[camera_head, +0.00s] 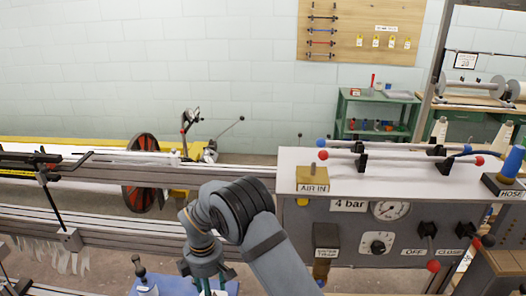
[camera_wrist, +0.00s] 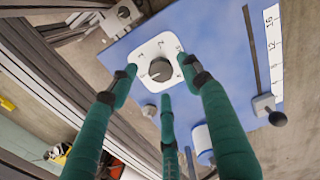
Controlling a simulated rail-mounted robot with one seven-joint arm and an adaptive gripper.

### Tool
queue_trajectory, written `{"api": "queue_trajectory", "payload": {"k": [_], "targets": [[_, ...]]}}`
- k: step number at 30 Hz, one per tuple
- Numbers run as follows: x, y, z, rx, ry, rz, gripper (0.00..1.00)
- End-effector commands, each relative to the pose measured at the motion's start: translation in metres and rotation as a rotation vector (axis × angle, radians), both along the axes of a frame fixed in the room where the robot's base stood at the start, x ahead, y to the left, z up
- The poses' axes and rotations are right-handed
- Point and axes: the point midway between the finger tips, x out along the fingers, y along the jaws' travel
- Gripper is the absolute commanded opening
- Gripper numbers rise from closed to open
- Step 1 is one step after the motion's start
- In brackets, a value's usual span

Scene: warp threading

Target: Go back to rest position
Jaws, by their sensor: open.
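My gripper (camera_head: 205,274) is low at the bottom centre of the head view, pointing down over a blue panel (camera_head: 224,293). In the wrist view my gripper (camera_wrist: 157,70) has its green fingers spread apart and holds nothing. A grey round knob (camera_wrist: 160,69) on a white dial plate (camera_wrist: 144,53) shows between the fingertips, on the blue panel (camera_wrist: 215,30). I cannot tell whether any finger touches the plate. My arm (camera_head: 275,262) reaches in from the bottom of the head view.
Long metal rails (camera_head: 95,232) run across the left. A grey control box (camera_head: 350,228) with a gauge (camera_head: 391,210), knobs and levers stands right of my arm. A small lever (camera_wrist: 277,118) sticks up by the panel's edge. A green shelf (camera_head: 378,112) stands at the back.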

Motion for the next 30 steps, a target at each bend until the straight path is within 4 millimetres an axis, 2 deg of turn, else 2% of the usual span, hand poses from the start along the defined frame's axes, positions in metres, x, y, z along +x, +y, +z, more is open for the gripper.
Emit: {"api": "queue_trajectory", "payload": {"k": [3,7,20,26,30], "targets": [[0.0,0.0,-0.015,-0.001,0.002,0.0,0.48],[0.0,0.0,-0.024,0.0,0.001,0.0,0.48],[0.0,0.0,-0.023,0.001,-0.001,-0.024,0.48],[0.001,0.001,-0.006,0.003,-0.004,0.002,0.48],[0.001,0.001,0.019,0.004,-0.005,0.0,0.48]]}}
